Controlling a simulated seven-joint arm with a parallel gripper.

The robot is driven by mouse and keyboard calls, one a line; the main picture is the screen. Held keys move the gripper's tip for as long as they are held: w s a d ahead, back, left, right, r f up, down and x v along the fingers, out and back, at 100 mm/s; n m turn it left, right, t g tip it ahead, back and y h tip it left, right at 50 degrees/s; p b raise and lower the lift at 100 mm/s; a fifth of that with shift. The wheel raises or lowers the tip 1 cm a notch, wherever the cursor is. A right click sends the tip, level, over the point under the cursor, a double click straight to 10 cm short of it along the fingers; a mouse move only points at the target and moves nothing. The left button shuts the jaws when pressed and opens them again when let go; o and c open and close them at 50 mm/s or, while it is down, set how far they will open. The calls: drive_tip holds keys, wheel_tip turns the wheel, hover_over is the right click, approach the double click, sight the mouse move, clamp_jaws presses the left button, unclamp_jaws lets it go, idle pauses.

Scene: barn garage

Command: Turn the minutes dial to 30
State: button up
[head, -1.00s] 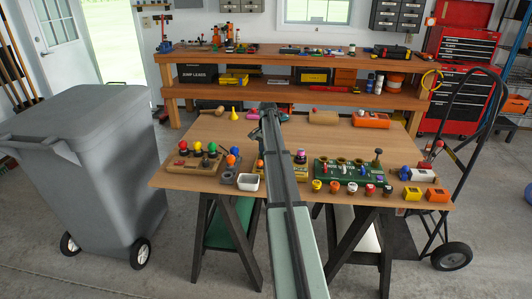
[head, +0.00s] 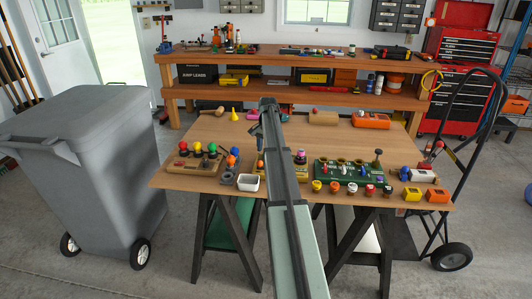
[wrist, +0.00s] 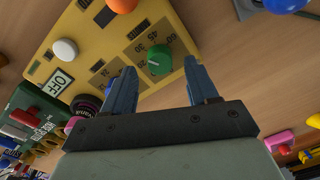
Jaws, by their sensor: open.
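A yellow panel (wrist: 190,22) fills the upper middle of the wrist view. A green round dial (wrist: 159,60) with a white pointer mark sits on it, beside printed numbers; I can read 60 and 45, and the others are small. The pointer mark faces left in the picture, but its exact number is unclear. My gripper (wrist: 160,65) is open, its two blue-grey fingers apart, with the dial showing between the fingertips. I see no contact. In the head view my arm hides most of the yellow panel (head: 261,171).
The panel also carries a white knob (wrist: 65,49), an orange knob (wrist: 123,4) and an OFF label (wrist: 60,82). A green board (head: 335,178) with pegs stands to the right, and a white tray (head: 248,182) to the left. The wooden table (head: 200,140) has bare room behind.

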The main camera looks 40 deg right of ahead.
wheel_tip(320, 180, up, 12)
drive_tip(key=shift+s+f, duration=0.15)
drive_tip(key=shift+s, duration=0.1)
idle(0.6)
